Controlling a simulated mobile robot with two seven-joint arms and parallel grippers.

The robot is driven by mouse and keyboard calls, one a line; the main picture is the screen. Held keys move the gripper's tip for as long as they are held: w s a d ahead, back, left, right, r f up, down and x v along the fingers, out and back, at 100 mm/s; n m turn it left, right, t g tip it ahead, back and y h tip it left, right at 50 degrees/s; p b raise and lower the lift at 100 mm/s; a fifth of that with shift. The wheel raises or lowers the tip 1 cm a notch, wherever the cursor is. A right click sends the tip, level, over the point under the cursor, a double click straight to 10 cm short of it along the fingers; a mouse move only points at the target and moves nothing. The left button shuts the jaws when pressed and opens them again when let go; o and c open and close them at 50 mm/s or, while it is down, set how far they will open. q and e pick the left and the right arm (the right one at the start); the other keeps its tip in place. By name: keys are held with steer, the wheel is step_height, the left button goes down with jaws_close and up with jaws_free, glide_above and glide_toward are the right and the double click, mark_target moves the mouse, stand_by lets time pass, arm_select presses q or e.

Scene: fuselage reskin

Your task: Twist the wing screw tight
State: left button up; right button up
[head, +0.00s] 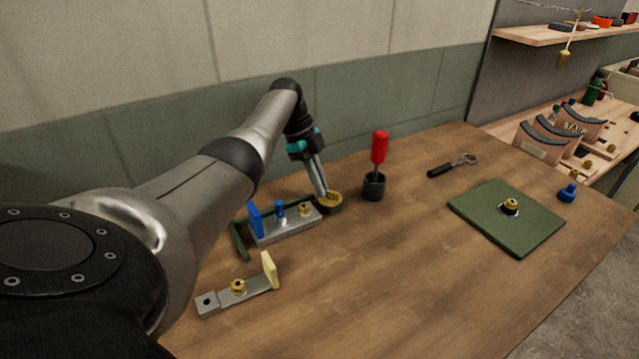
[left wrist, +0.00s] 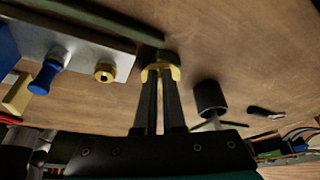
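The brass wing screw (head: 331,196) sits on the round dark green end of a green bar, at the right end of a grey metal block (head: 290,226). My left gripper (head: 323,192) reaches down to it from above. In the left wrist view, the two long fingers of my left gripper (left wrist: 160,72) are close together, with the brass wing screw (left wrist: 175,72) at their tips. They look shut on its upright middle part, and the tips partly hide it. My right gripper is in neither view.
A blue peg (head: 280,208) and brass fitting (head: 305,209) stand on the block. A red-handled tool (head: 380,147) stands in a black cup (head: 374,187) just right of the gripper. A green plate (head: 507,217) lies further right. The front middle table is clear.

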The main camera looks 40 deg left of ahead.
arm_select(q)
steer(key=o, duration=0.4)
steer(key=shift+d, duration=0.1)
steer(key=shift+o, duration=0.2)
steer(key=v, duration=0.7)
steer(key=shift+r+p, duration=0.2)
steer(key=shift+p, duration=0.15)
